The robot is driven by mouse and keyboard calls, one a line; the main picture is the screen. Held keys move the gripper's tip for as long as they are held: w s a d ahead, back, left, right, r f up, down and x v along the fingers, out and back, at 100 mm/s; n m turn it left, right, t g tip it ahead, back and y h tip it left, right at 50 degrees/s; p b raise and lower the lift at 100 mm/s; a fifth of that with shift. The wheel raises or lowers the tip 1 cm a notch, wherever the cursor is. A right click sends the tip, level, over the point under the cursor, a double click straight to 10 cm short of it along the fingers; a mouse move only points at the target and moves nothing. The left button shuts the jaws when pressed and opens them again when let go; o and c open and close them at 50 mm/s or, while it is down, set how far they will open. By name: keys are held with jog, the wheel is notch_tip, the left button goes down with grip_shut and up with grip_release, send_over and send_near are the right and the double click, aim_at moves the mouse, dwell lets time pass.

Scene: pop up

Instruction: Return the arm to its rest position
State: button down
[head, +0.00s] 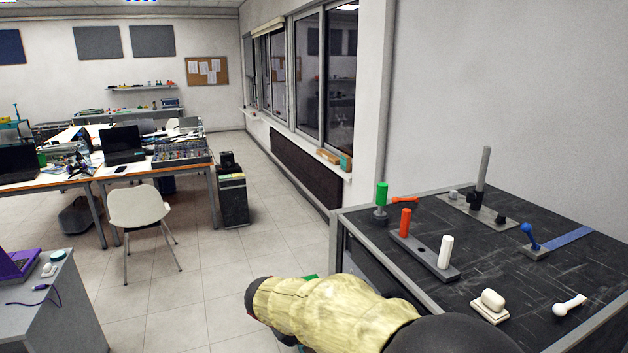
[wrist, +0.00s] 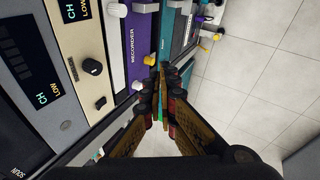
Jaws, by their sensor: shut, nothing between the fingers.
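My arm (head: 330,312) wears a pale yellow cover and crosses the bottom of the head view, reaching left past the near side of the dark-topped bench. My gripper (wrist: 164,75) shows in the wrist view with its fingers together and nothing between them. It hangs over the front of a panel of modules, close to a purple module (wrist: 139,45) marked RECORDER and a yellow knob (wrist: 150,60). I cannot tell whether the fingertips touch the panel. In the head view the fingers are mostly hidden behind my arm.
The dark bench (head: 400,205) at right carries upright handles, including a green one (head: 382,194), a red one (head: 405,221) and a white one (head: 446,251). A grey cabinet (head: 60,318) stands at lower left. A white chair (head: 140,207) stands farther back. Tiled floor (head: 215,265) lies open between.

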jog(key=s+d+r+m+y, duration=0.1)
jog(key=s+d+r, duration=0.3)
jog(key=s, duration=0.5)
jog(key=s+d+r+m+t+y, duration=0.1)
jog(key=s+d+r+m+y, duration=0.1)
jog(key=s+d, duration=0.6)
jog(key=s+d+r+m+y, duration=0.1)
jog(key=s+d+r+m, duration=0.2)
jog(key=s, duration=0.9)
jog(key=d+r, duration=0.3)
jog(key=shift+s+r+y, duration=0.2)
jog(key=shift+r+y, duration=0.1)
jog(key=shift+r, duration=0.05)
